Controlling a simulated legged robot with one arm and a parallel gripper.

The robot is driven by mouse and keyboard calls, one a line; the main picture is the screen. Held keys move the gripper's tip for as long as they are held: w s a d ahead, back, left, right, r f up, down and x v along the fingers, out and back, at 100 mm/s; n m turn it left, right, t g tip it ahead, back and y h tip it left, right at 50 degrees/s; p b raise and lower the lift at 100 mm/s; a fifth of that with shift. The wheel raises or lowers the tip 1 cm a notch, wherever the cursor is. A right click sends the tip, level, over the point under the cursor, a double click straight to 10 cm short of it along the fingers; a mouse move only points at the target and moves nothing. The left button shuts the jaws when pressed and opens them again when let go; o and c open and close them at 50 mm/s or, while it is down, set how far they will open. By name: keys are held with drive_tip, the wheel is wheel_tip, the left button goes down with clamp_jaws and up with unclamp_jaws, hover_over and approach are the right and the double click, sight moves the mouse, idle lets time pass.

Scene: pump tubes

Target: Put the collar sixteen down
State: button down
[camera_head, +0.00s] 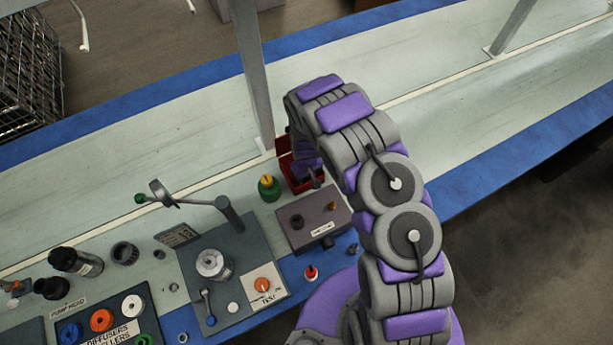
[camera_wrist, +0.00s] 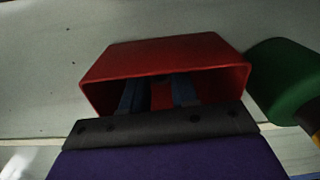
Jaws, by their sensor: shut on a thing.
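My gripper (camera_wrist: 158,92) reaches down into a small red bin (camera_wrist: 210,53) in the wrist view. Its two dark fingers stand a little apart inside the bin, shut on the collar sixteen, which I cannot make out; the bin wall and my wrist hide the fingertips. In the head view the red bin (camera_head: 287,169) stands beside the foot of a grey post, with my arm bent over from the right and its end in the bin.
A green round thing with a yellow top (camera_head: 268,186) stands close left of the bin; it also shows in the wrist view (camera_wrist: 285,85). A grey box (camera_head: 312,217) and a dark fixture plate (camera_head: 232,262) are in front. The bench behind is clear.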

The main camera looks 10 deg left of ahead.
drive_tip(key=shift+a+f, duration=0.15)
drive_tip(key=c, duration=0.9)
unclamp_jaws()
drive_tip(key=shift+a+f, duration=0.1)
drive_tip(key=shift+a, duration=0.2)
drive_tip(key=shift+o, duration=0.2)
drive_tip(key=shift+d, duration=0.1)
drive_tip(key=shift+d, duration=0.15)
drive_tip(key=shift+r, duration=0.65)
wheel_tip(320, 180, up, 11)
drive_tip(key=p, duration=0.2)
drive_tip(key=shift+p, duration=0.4)
